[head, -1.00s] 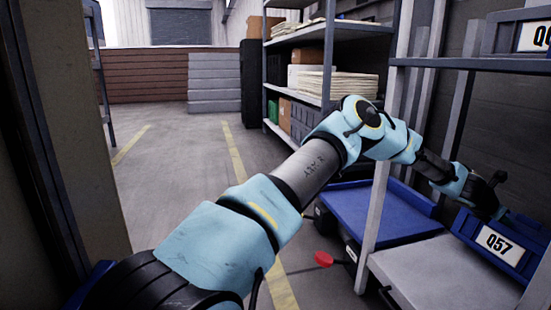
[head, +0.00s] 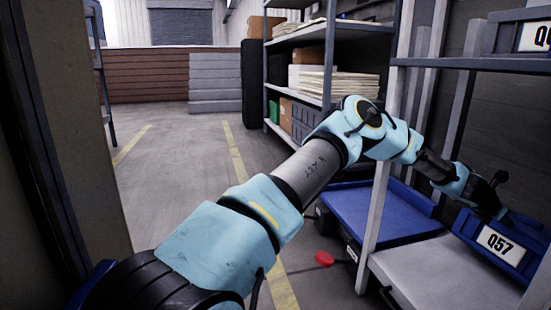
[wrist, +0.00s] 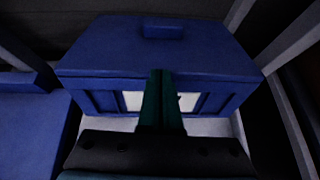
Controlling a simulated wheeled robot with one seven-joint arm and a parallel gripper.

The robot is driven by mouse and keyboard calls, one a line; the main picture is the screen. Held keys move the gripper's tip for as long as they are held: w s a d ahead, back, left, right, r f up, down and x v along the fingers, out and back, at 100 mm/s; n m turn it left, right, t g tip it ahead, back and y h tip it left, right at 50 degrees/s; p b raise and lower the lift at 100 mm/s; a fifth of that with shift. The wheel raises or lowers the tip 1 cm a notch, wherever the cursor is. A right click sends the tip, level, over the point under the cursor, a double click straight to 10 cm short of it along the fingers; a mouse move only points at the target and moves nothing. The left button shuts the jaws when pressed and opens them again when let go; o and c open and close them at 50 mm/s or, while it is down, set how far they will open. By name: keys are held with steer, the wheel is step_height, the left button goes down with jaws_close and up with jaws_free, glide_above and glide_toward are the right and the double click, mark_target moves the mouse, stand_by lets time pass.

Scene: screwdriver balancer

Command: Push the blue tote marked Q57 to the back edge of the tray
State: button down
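The blue tote marked Q57 (head: 510,232) sits on a grey shelf surface (head: 430,268) at the right of the head view, its white label facing out. In the wrist view the tote (wrist: 100,50) fills the upper middle, with its label partly hidden behind my fingers. My gripper (wrist: 161,75) appears shut and empty, its two dark green fingers together. The fingertips overlap the middle of the tote's front upper edge; I cannot tell whether they touch. In the head view my wrist is over the tote, and its fingertips are hard to make out.
A blue flat platform (head: 375,212) lies left of the grey surface, past an upright post (head: 377,200). Another labelled tote (head: 515,35) stands on the shelf above. A red round object (head: 324,258) is near the post's foot. The aisle floor (head: 180,165) is clear.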

steer(key=shift+y, duration=0.3)
steer(key=f, duration=0.3)
steer(key=s+f, duration=0.1)
steer(key=shift+a+f, duration=0.3)
steer(key=shift+a, duration=0.05)
steer(key=shift+s+a+f+b, duration=0.15)
steer(key=shift+a+f+b, duration=0.2)
steer(key=shift+b, duration=0.5)
steer(key=shift+s+a+b, duration=0.25)
steer(key=shift+a+b, duration=0.05)
steer(key=shift+b, duration=0.25)
steer(key=shift+s+a+r, duration=0.1)
steer(key=shift+a+r, duration=0.05)
step_height(320, 180, up, 16)
steer(key=p, duration=1.4)
glide_above(503, 238)
steer(key=a, duration=0.4)
steer(key=shift+s, duration=0.3)
